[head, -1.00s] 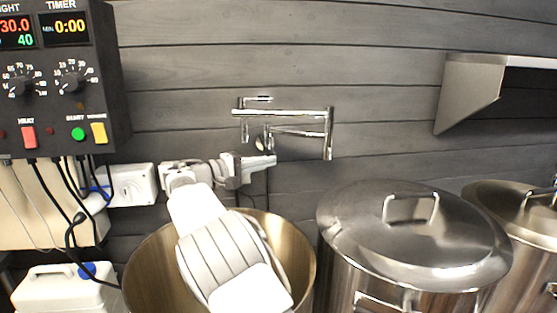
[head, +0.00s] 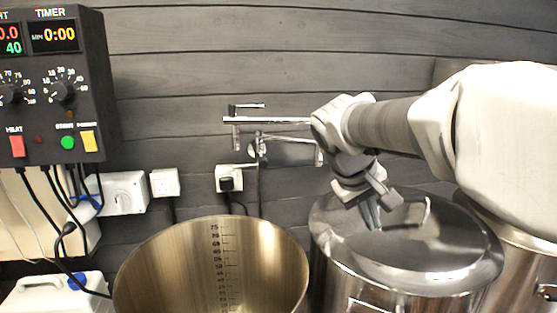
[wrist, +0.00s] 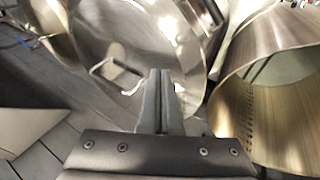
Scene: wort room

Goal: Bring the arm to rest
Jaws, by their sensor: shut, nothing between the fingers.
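My gripper (head: 373,213) points down at the right of the head view, in front of the steel lid (head: 440,250) of the middle pot and close to its handle. Its fingers are together with nothing between them, as the wrist view (wrist: 160,80) also shows. My arm reaches in from the right edge and hides part of the wall shelf and the far right pot. In the wrist view the lid (wrist: 125,35) and its handle lie beyond the fingertips. I cannot tell whether the fingers touch the lid.
An open pot (head: 150,262) with a volume scale inside stands left of the lidded pot. A control panel (head: 55,120) with hanging cables is at the left, above a white canister (head: 45,300). A folding wall tap (head: 240,121) is partly behind my arm.

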